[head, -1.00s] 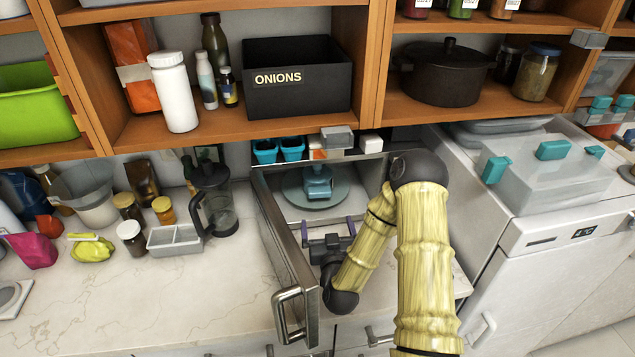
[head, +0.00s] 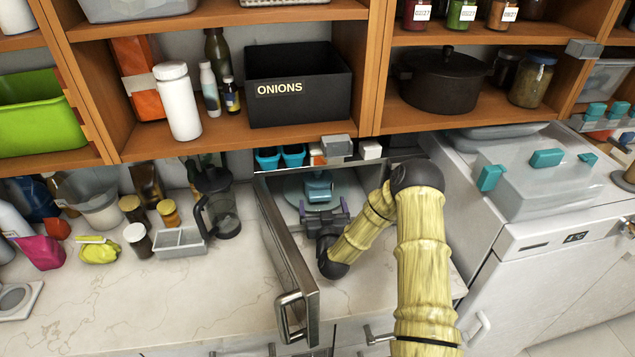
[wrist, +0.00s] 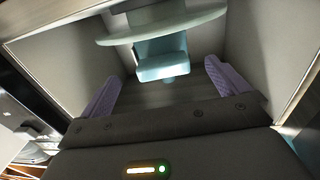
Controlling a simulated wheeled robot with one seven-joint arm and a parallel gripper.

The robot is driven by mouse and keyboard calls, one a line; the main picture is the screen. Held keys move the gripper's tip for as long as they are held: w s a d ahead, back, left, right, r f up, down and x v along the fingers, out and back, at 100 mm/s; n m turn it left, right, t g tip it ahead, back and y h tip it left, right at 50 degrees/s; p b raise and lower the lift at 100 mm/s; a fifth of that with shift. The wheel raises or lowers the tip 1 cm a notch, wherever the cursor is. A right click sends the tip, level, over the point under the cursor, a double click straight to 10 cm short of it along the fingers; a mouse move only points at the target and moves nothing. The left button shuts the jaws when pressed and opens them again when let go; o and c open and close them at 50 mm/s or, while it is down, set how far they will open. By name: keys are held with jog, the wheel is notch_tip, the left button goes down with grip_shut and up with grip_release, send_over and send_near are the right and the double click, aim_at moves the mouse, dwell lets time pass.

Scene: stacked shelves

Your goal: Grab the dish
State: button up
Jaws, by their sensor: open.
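The dish (head: 318,190) is a small light-blue piece on the round turntable (head: 292,191) inside the open microwave. In the wrist view the dish (wrist: 162,66) shows ahead of and between my fingers, under the pale edge of the turntable (wrist: 200,22). My gripper (head: 325,209) has purple fingers and is at the microwave's opening, just in front of the dish. It is open, with its fingers (wrist: 163,74) spread to either side, and nothing is visibly held. The dish's lower part is partly hidden by my gripper in the head view.
The microwave door (head: 288,262) stands open to the left of my arm. A shelf with a black onions bin (head: 298,100) hangs above. A French press (head: 217,205) and jars stand left of the door. The counter (head: 190,300) in front is largely clear.

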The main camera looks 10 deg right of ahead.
aim_at(319, 191)
jog(key=shift+w+p, duration=0.35)
jog(key=shift+w, duration=1.05)
jog(key=shift+w+r+p, duration=0.2)
jog(key=shift+w+p, duration=0.3)
jog(key=shift+p, duration=0.1)
jog(key=w+p, duration=0.2)
jog(key=shift+w, duration=0.4)
jog(key=shift+w+d+f, duration=0.1)
jog(key=shift+w, duration=0.65)
jog(key=shift+c, duration=0.2)
jog(key=c, duration=1.3)
jog(key=shift+o, duration=0.2)
jog(key=shift+r, duration=0.25)
